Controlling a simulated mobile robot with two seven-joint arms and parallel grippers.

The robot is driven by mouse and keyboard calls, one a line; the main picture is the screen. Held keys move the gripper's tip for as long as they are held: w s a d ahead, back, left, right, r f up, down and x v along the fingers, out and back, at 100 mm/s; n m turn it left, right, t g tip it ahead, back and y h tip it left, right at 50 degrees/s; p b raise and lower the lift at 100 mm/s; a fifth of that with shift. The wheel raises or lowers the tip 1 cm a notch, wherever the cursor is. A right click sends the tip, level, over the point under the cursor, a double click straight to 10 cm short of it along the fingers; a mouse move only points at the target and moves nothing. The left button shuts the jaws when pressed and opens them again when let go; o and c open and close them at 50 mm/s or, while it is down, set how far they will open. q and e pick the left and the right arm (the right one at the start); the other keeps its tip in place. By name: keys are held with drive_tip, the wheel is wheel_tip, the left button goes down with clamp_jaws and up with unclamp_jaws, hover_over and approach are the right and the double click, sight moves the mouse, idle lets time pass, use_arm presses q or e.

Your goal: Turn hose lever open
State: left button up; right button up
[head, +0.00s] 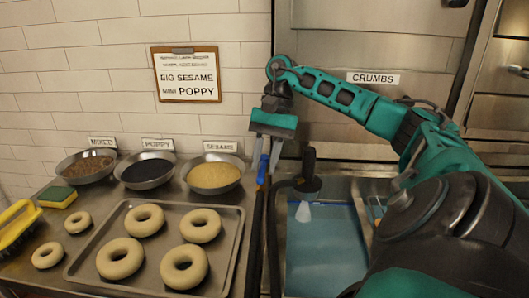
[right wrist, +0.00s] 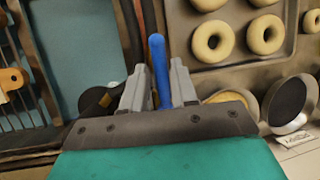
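The hose lever (head: 262,169) is a narrow blue handle on the dark hose pipe at the left edge of the sink. It also shows in the right wrist view (right wrist: 160,70), lying between the two grey fingers. My right gripper (head: 267,157) points down from above, with one finger on each side of the lever. The fingers stand apart; whether either touches the lever is hard to tell. The sprayer head (head: 309,184) hangs over the sink, with a pale nozzle pointing down. My left gripper is not in view.
A metal tray (head: 228,246) with several bagels lies left of the hose. Bowls of mixed, poppy (head: 147,171) and sesame (head: 214,175) topping stand behind it. The sink basin (head: 325,235) is to the right. A sponge (head: 57,197) is far left.

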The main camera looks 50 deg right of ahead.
drive_tip(key=shift+o, duration=1.2)
